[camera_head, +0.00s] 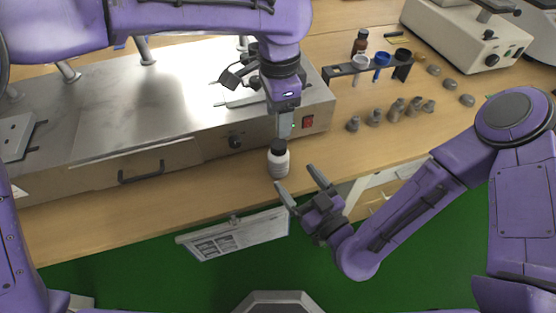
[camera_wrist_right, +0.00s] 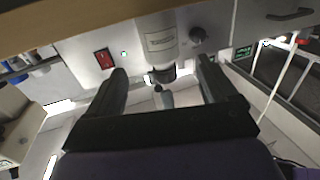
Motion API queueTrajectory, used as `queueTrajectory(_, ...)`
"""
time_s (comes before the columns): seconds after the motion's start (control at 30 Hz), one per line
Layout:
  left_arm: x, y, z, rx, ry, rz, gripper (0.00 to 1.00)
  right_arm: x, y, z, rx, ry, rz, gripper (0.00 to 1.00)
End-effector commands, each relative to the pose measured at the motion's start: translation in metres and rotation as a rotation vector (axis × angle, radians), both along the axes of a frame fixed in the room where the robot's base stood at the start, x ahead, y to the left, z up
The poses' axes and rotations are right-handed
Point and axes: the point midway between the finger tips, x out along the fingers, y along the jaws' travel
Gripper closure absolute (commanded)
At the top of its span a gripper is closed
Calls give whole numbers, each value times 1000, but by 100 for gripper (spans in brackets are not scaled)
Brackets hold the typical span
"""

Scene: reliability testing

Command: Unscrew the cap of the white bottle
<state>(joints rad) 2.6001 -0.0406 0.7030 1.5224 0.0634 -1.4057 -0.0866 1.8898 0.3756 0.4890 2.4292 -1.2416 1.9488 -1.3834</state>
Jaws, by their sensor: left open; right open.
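The white bottle (camera_head: 278,163) stands upright near the bench's front edge, with its black cap (camera_head: 278,146) on. In the right wrist view, which is upside down, the bottle (camera_wrist_right: 159,38) shows its label and black cap (camera_wrist_right: 161,75). My left gripper (camera_head: 284,134) points down directly above the cap; its fingertips are at the cap, and I cannot tell whether they touch it. My right gripper (camera_head: 297,177) is open and empty, in front of the bottle and slightly right. In the wrist view its fingers frame the bottle, which appears to lie beyond the fingertips.
A metal appliance (camera_head: 150,100) with a handle and red switch stands behind the bottle. A tube rack (camera_head: 370,68), brown bottle (camera_head: 360,43) and several small grey pieces (camera_head: 396,110) are to the right. A clipboard-like panel (camera_head: 235,237) hangs below the bench edge.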

Motion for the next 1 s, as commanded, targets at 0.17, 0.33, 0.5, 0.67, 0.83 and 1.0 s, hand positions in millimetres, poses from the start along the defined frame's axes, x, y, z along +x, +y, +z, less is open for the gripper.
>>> queueTrajectory(0.17,0,0,1,0,0,0,40,33,21,2,2,-3,-1,15)
queueTrajectory(0.33,0,0,1,0,0,1,40,60,38,1,1,0,1,15)
queueTrajectory(0.5,0,1,1,-1,0,2,40,73,47,1,1,2,2,15)
queueTrajectory(0.67,0,1,1,-1,0,4,40,76,49,1,2,1,3,15)
queueTrajectory(0.83,0,1,1,-1,0,3,40,75,49,1,1,2,3,34)
queueTrajectory(1.0,0,1,1,-1,0,3,40,75,48,1,1,2,3,90)
